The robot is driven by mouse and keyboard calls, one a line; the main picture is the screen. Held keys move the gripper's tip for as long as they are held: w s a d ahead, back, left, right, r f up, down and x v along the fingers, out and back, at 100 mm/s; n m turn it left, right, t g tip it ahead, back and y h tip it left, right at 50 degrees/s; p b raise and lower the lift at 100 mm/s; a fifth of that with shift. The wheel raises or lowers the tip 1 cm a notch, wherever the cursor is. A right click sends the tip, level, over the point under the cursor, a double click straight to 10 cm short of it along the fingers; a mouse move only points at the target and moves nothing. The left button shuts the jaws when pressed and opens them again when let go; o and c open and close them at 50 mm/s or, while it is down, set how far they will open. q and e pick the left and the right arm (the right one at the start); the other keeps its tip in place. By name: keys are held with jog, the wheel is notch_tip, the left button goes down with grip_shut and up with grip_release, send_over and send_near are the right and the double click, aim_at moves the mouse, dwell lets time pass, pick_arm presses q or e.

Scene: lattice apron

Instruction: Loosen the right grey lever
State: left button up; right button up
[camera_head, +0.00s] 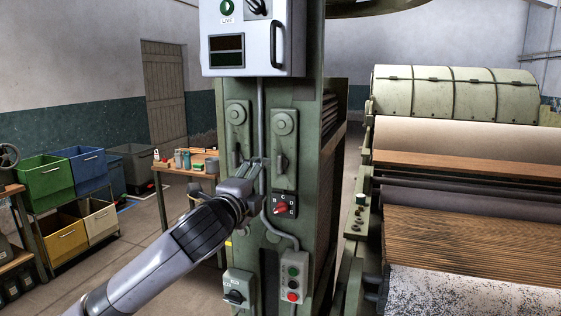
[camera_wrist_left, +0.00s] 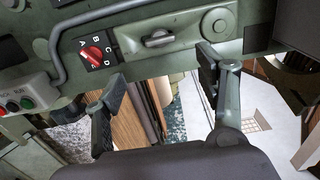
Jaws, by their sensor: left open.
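The right grey lever (camera_head: 281,160) is on a green-grey plate on the column's front, below a round boss and above a red selector knob. In the left wrist view, its grey handle (camera_wrist_left: 159,39) shows beside the round boss, beyond my fingertips. A similar left lever (camera_head: 238,150) is on the plate to its left, its lower part near my gripper in the picture. My left gripper (camera_head: 257,166) is in front of the column, left of the right lever. In the left wrist view, my left gripper (camera_wrist_left: 160,75) is open, its fingers apart with nothing between them. My right gripper is out of view.
The red selector knob (camera_head: 281,208) is just below the right lever, with a conduit (camera_head: 270,225) beside it. A push-button box (camera_head: 293,277) sits lower down. A light grey cabinet (camera_head: 252,38) juts out above. A roller machine (camera_head: 460,150) stands to the right.

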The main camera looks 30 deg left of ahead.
aim_at(279, 165)
pick_arm(q)
jog(key=p+x, duration=0.3)
jog(key=x, duration=0.9)
jog(key=shift+w+p, duration=0.25)
jog(key=shift+p, duration=0.15)
jog(key=shift+c, duration=0.2)
jog(key=c, duration=1.1)
